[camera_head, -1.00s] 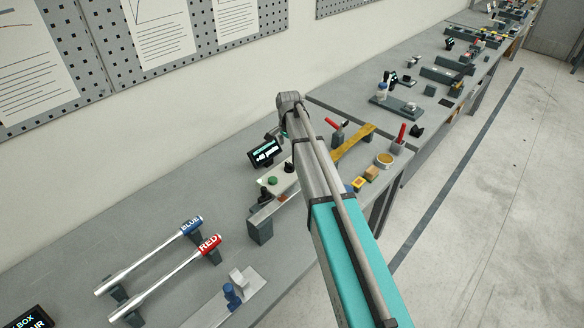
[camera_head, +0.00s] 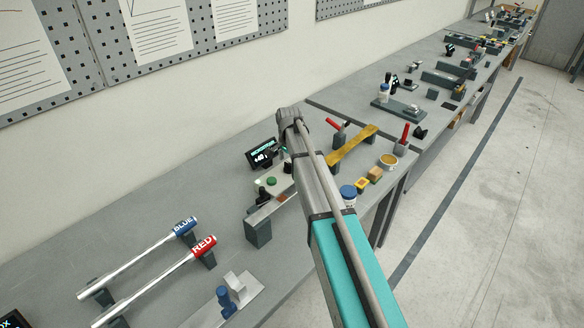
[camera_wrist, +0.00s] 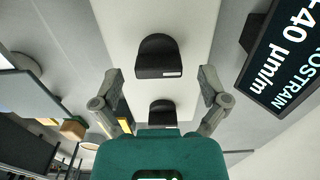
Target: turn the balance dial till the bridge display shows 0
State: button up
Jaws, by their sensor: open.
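The bridge display (camera_head: 264,155) is a small dark screen on the bench. It also shows at the right of the wrist view (camera_wrist: 284,55), reading 40 µm/m; its sign is hard to make out. A pale panel (camera_wrist: 200,20) lies below my gripper (camera_wrist: 160,76) and carries two black knobs with white marks. The farther knob (camera_wrist: 157,55) sits between and just ahead of the fingertips, with gaps on both sides. The nearer knob (camera_wrist: 162,110) is between the finger bases. I cannot tell which knob is the balance dial. My gripper is open and empty.
Silver bars with a blue label (camera_head: 184,226) and a red label (camera_head: 204,246) lie to the left. A yellow strip (camera_head: 352,146) and a blue-capped jar (camera_head: 348,192) are right of my arm.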

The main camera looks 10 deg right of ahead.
jog(key=shift+f, duration=0.35)
jog(key=c, duration=1.2)
jog(key=shift+o, duration=0.2)
jog(key=shift+n, duration=2)
